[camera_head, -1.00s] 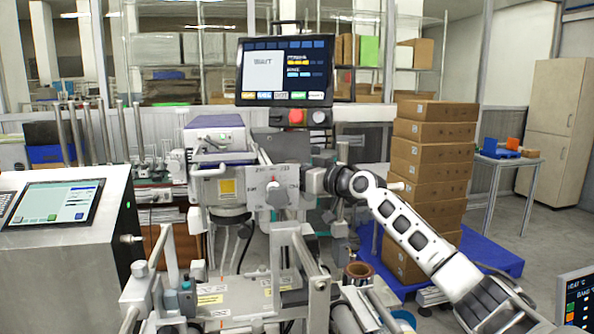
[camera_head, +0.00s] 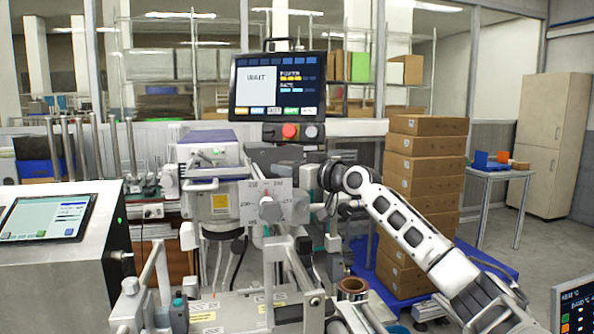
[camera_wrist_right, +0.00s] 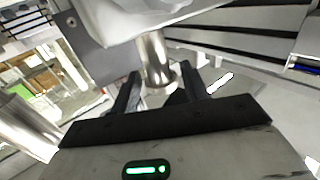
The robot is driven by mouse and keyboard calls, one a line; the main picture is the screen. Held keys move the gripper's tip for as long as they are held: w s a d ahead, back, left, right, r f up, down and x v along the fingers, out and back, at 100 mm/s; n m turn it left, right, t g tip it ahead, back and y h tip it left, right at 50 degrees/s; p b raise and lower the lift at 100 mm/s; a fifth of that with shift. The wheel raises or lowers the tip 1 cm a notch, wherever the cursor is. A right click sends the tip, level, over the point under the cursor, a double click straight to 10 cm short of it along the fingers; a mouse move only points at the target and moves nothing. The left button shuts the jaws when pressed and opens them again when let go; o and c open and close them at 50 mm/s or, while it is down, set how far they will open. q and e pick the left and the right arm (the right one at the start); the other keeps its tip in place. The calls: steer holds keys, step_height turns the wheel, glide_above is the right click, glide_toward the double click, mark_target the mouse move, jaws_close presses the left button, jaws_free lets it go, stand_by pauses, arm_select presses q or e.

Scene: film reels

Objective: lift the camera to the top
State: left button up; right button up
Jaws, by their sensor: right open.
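The likely camera is a pale box with a purple band (camera_head: 210,148) at the upper left of the machine; I cannot tell for sure. Below and right of it is a grey marked plate (camera_head: 290,206) with a round knob (camera_head: 269,209). My right gripper (camera_head: 316,186) is just right of the plate in the head view, its fingertips hard to make out. In the right wrist view my right gripper (camera_wrist_right: 166,85) is open, with a shiny metal cylinder (camera_wrist_right: 155,60) between its black fingers. I cannot tell whether they touch. My left gripper is not in view.
A monitor (camera_head: 279,86) stands above the machine, with a red button (camera_head: 290,131) below it. A slanted console (camera_head: 60,250) is at left. Stacked boxes (camera_head: 425,170) stand on a blue pallet behind my right arm. Open floor (camera_head: 545,245) lies at the right.

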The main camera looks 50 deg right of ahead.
steer(key=shift+s+f+b, duration=0.3)
steer(key=shift+s+b, duration=0.15)
steer(key=shift+s, duration=0.1)
steer(key=shift+s+f+b, duration=0.15)
steer(key=shift+s+b, duration=0.7)
steer(key=shift+s, duration=0.25)
arm_select(q)
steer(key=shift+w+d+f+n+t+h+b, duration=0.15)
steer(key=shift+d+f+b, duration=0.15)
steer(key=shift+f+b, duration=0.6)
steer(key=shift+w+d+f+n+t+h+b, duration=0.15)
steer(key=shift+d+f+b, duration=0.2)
steer(key=shift+b, duration=0.95)
arm_select(e)
steer(key=s, duration=1.2)
steer(key=shift+s+r, duration=0.35)
steer(key=shift+r, duration=0.1)
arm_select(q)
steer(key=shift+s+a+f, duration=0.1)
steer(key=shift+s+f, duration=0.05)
